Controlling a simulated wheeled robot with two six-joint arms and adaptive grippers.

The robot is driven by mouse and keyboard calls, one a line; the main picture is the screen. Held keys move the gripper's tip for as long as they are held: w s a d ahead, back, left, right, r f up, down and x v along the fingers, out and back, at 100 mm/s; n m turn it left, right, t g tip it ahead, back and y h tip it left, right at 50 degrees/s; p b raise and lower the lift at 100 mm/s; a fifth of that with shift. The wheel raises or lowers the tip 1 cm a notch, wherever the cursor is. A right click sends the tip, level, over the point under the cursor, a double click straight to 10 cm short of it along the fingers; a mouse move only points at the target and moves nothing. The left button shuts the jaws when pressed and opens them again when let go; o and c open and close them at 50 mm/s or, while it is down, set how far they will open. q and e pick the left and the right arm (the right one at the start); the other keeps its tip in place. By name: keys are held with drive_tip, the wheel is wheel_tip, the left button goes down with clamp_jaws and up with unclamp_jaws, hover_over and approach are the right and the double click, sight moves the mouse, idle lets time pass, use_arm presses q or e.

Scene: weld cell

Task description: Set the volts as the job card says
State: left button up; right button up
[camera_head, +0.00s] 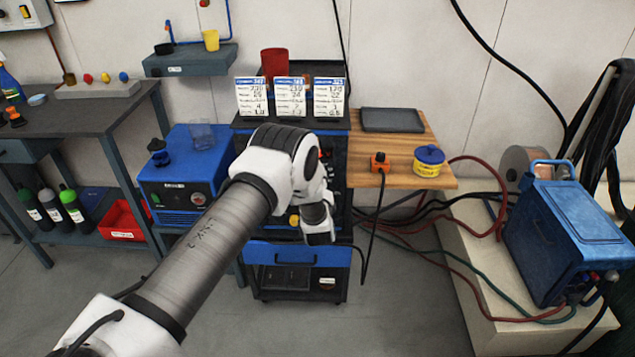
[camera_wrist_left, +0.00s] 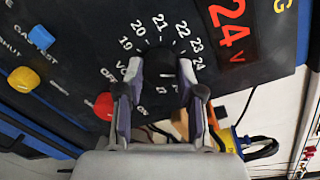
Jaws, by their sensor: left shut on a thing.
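In the left wrist view a dark round volts knob (camera_wrist_left: 160,66) sits on the black panel, inside a white scale running from 19 to 24. My left gripper (camera_wrist_left: 158,78) is shut on it, one finger on each side. I cannot make out the knob's pointer. The red display (camera_wrist_left: 232,22) beside the scale reads 24 V. In the head view my left gripper (camera_head: 319,225) is at the front of the welder (camera_head: 333,152), and my arm hides much of that panel. Three job cards (camera_head: 290,97) stand on top; their small figures are hard to read. My right gripper is out of view.
The panel also has a red knob (camera_wrist_left: 104,107), a yellow knob (camera_wrist_left: 24,80) and a blue knob (camera_wrist_left: 26,27). A red cup (camera_head: 274,63) stands behind the cards. A wooden side table (camera_head: 400,143) holds a grey tray (camera_head: 392,120) and a blue-yellow tin (camera_head: 429,160).

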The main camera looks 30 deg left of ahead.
use_arm(q)
drive_tip(key=o, duration=1.2)
drive_tip(key=shift+w, duration=0.1)
drive_tip(key=shift+c, duration=0.2)
drive_tip(key=shift+d, duration=0.1)
drive_tip(key=v, duration=1.2)
